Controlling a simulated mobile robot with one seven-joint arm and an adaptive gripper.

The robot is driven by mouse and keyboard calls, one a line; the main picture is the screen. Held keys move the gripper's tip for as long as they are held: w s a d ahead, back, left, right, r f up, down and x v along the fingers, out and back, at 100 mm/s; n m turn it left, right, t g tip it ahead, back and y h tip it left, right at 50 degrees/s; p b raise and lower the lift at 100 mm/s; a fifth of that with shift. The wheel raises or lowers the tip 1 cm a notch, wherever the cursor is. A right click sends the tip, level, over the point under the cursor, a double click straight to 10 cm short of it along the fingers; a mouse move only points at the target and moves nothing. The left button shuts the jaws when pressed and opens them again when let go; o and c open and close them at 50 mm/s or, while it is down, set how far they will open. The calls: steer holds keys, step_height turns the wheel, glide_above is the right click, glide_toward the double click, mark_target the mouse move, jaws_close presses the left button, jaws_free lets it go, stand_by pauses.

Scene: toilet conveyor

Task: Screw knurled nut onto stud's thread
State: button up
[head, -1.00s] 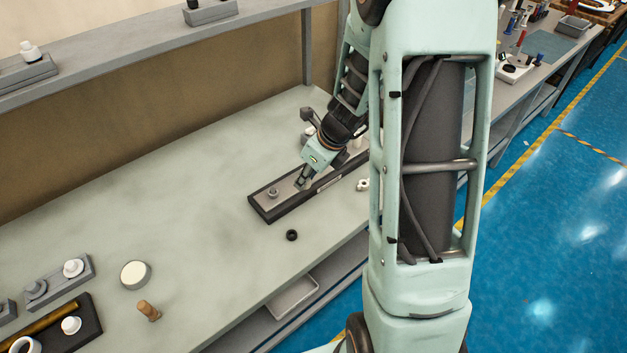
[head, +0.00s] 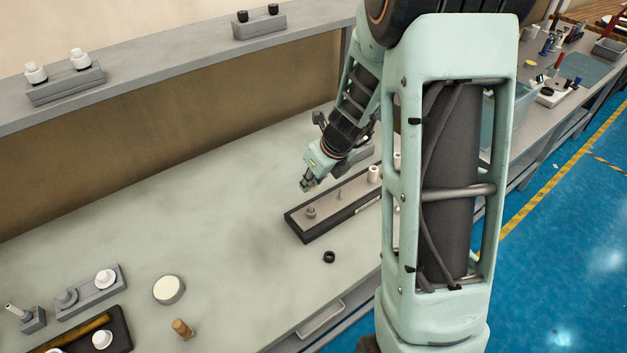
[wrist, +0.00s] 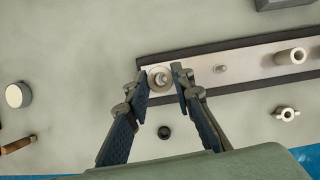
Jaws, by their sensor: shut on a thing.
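My gripper (head: 307,187) is raised above the left part of a long dark-edged board with a pale top (head: 330,222). In the wrist view, its two fingers (wrist: 161,76) are closed on a pale round ring, the knurled nut (wrist: 152,79). A grey stud tip shows in the ring's middle; I cannot tell whether the two touch. In the head view, a grey stud with a wide round foot (head: 311,213) stands at the board's left end, below the gripper. The knurling is too small to make out.
A thin peg (head: 338,195) and a white sleeve (head: 374,174) stand farther along the board. A black ring (head: 329,257) lies in front. A wing-shaped nut (wrist: 287,113) lies beside the board.

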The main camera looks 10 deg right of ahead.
step_height(320, 180, down, 6)
steer(key=b, duration=0.5)
stand_by(0.4)
steer(key=shift+f+b, duration=1)
steer(key=shift+f, duration=0.4)
stand_by(1.7)
steer(key=o, duration=0.9)
steer(key=v, duration=1.2)
